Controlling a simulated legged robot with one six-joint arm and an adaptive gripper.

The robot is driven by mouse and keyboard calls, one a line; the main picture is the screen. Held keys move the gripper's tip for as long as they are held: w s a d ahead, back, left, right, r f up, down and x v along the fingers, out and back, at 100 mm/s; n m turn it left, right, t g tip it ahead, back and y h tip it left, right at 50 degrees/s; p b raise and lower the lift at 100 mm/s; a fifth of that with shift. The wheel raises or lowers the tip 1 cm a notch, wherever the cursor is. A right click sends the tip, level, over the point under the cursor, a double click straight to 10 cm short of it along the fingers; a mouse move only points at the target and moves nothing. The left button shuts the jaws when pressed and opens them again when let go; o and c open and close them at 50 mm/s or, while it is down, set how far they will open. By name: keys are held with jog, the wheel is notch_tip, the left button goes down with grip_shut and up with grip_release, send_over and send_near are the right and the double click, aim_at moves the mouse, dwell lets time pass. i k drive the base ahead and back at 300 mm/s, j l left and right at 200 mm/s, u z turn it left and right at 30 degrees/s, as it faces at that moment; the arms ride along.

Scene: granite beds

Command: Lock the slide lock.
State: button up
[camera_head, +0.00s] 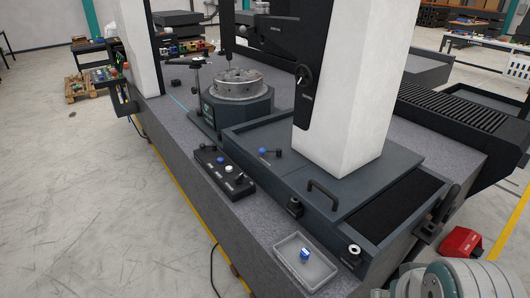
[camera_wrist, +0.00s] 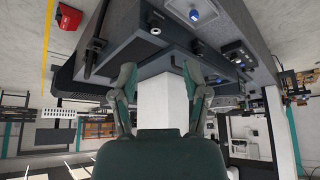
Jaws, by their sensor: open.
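On the dark slide beside the white column is a small lever with a blue knob (camera_head: 264,152); it looks like the slide lock, but I cannot be sure. It lies close to the surface, and its exact setting is too small to tell. In the wrist view, which is upside down, my gripper (camera_wrist: 159,68) is open with nothing between its fingers. The machine and its white column (camera_wrist: 164,100) are beyond the fingers, well apart from them. My gripper is not visible in the head view, where only part of my arm shows at the lower right.
A control box (camera_head: 225,172) with a joystick and blue and white knobs lies on the granite bed (camera_head: 262,215). A grey tray (camera_head: 280,243) holds a small blue object. A black handle (camera_head: 322,192) rises from the slide. A rotary table (camera_head: 238,85) stands behind.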

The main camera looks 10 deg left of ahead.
aim_at(263, 151)
jog(key=j, duration=0.65)
jog(key=i+j, duration=0.15)
jog(key=j, duration=0.25)
jog(key=i+j, duration=0.2)
jog(key=j, duration=0.2)
jog(key=i+j, duration=0.15)
jog(key=j, duration=0.25)
jog(key=i+j, duration=0.2)
jog(key=j, duration=0.2)
jog(key=i+j, duration=0.1)
jog(key=i, duration=0.15)
